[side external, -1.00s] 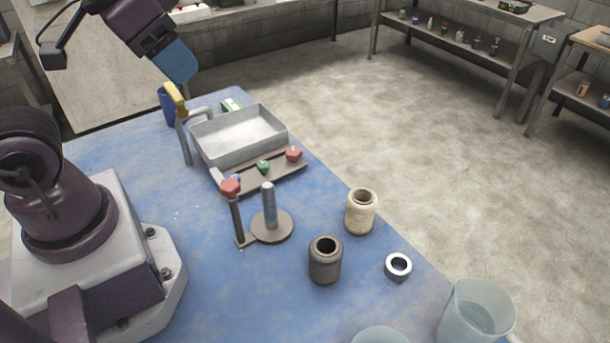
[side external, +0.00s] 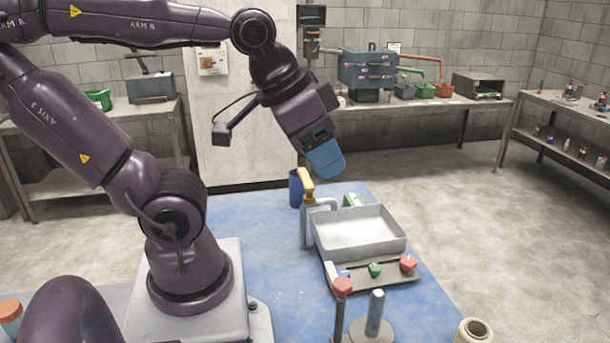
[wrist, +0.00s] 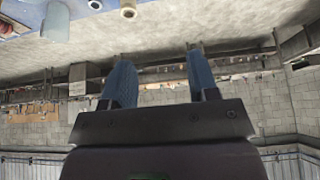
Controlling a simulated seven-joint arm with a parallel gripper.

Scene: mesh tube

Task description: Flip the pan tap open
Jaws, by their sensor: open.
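The pan tap is a grey bent pipe (side external: 304,232) at the left edge of a grey rectangular pan. Its yellow handle (side external: 306,185) stands up steeply on top of the pipe. The pan (side external: 390,251) rests on the blue table and looks empty inside. My gripper (side external: 327,172), with blue fingers, hangs tilted just above and right of the handle in the side view. I cannot tell whether it touches it. In the wrist view, the two fingers (wrist: 161,72) are apart with nothing between them. The tap is not visible there.
A blue cup (side external: 295,188) stands just behind the tap. In front of the pan, a dark tray (side external: 390,283) holds red and green pieces. A red-topped post (side external: 342,292) and a grey peg (side external: 375,312) stand nearer. A cream spool (side external: 473,332) is at lower right.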

